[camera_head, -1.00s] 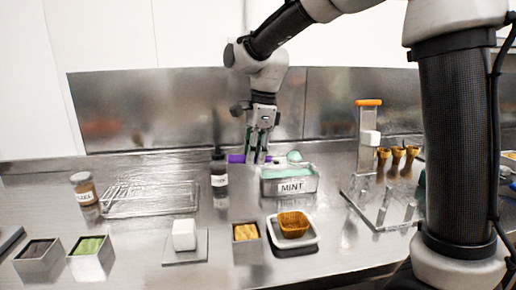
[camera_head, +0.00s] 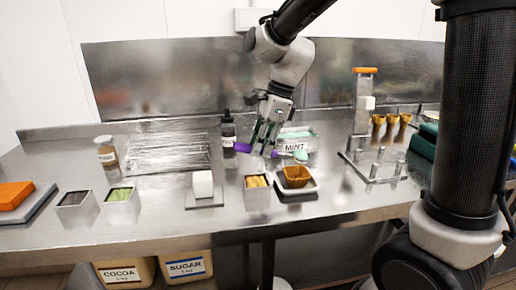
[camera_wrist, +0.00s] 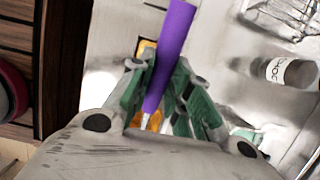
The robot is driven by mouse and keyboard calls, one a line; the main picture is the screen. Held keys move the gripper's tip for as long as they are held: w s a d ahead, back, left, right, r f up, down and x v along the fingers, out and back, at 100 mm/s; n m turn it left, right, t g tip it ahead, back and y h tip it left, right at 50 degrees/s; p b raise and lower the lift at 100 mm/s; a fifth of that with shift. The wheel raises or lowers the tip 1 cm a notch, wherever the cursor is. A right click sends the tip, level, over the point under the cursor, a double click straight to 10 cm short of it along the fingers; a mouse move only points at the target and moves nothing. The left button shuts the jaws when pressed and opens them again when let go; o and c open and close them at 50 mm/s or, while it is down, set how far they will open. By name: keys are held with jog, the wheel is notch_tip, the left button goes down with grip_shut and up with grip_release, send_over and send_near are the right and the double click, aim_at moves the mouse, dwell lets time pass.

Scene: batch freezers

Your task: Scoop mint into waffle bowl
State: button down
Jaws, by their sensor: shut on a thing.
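My gripper (camera_head: 265,140) is shut on the purple scoop handle (camera_head: 241,147). The handle also crosses the wrist view (camera_wrist: 174,40) between the green fingers. A pale mint-green mass (camera_head: 300,155) shows at the scoop's right end, in front of the tub. The mint tub (camera_head: 289,148), labelled MINT, stands behind it. The brown waffle bowl (camera_head: 297,177) sits on a white dish (camera_head: 311,188) in front of the tub, below and apart from the scoop end. The scoop's head is too small to make out clearly.
A dark bottle (camera_head: 228,130) stands left of my gripper. A metal topping box (camera_head: 257,195) is beside the dish; a white block (camera_head: 203,184) is further left. Right are a clear stand (camera_head: 373,166) and several cones (camera_head: 391,125). A wire rack (camera_head: 168,153) lies left.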

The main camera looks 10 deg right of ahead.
jog(key=shift+w+d+r+y, duration=0.1)
jog(key=shift+d+r+y, duration=0.2)
jog(key=shift+r+y, duration=0.25)
jog(key=d+r+y, duration=0.1)
jog(key=y, duration=0.1)
jog(key=d+r+y, duration=0.2)
jog(key=y, duration=0.1)
jog(key=d+r+y, duration=0.1)
jog(key=d+y, duration=0.1)
jog(key=shift+d+r, duration=0.2)
jog(key=shift+d, duration=0.05)
jog(key=shift+d+r+y, duration=0.3)
jog(key=shift+d+y, duration=0.4)
jog(key=shift+y, duration=0.15)
jog(key=shift+d+r+y, duration=0.25)
jog(key=shift+d+y, duration=0.4)
jog(key=shift+y, duration=0.15)
jog(key=shift+d, duration=0.1)
